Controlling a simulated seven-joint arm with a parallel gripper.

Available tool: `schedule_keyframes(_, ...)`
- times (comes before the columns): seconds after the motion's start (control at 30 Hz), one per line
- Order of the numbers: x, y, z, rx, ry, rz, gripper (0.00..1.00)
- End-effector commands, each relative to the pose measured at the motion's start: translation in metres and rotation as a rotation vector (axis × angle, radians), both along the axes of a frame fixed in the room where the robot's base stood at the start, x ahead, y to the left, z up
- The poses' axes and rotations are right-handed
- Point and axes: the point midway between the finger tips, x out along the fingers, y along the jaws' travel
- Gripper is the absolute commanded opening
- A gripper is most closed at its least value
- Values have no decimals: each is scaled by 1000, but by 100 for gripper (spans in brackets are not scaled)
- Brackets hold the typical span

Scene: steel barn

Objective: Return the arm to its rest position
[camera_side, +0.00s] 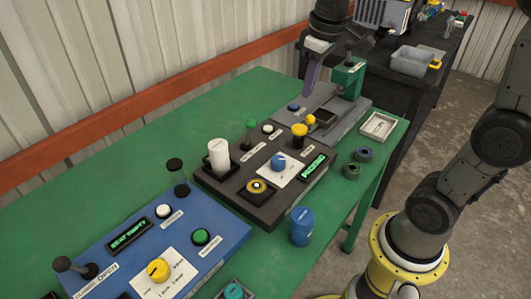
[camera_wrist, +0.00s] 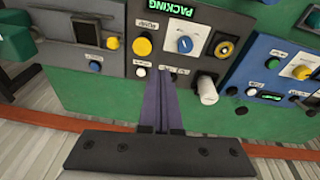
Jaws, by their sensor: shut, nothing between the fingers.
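My gripper (camera_side: 309,90) hangs over the back edge of the green table, above the grey station (camera_side: 345,128) at the table's far end. Its purple fingers point down and are together, with nothing between them. In the wrist view my gripper (camera_wrist: 160,72) shows the two fingers side by side, over the green table top near the dark panel (camera_wrist: 220,12). The fingertips look apart from the panels and controls. The side view also shows the dark panel (camera_side: 225,180) with its knobs, buttons and a white cylinder (camera_side: 218,157).
A green upright block (camera_side: 348,78) stands close to the right of my fingers. The blue panel (camera_side: 205,250) is at the front left, and a blue canister (camera_side: 301,226) is at the table's edge. A dark bench (camera_side: 400,95) with a grey bin (camera_side: 412,62) stands behind, near a corrugated wall.

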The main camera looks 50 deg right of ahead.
Motion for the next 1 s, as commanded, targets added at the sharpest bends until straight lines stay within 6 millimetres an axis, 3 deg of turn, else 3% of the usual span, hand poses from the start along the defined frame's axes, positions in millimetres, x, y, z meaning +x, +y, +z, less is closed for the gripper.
schedule_keyframes(0.1,-43,22,19,-7,-97,26,0)
schedule_keyframes(0.23,-88,39,21,0,-189,31,0)
schedule_keyframes(0.4,-138,51,3,24,-285,13,0)
schedule_keyframes(0.5,-155,53,-13,38,-307,-13,0)
schedule_keyframes(0.67,-163,53,-32,55,-295,-64,0)
schedule_keyframes(1.0,-160,53,-30,60,-304,-80,0)
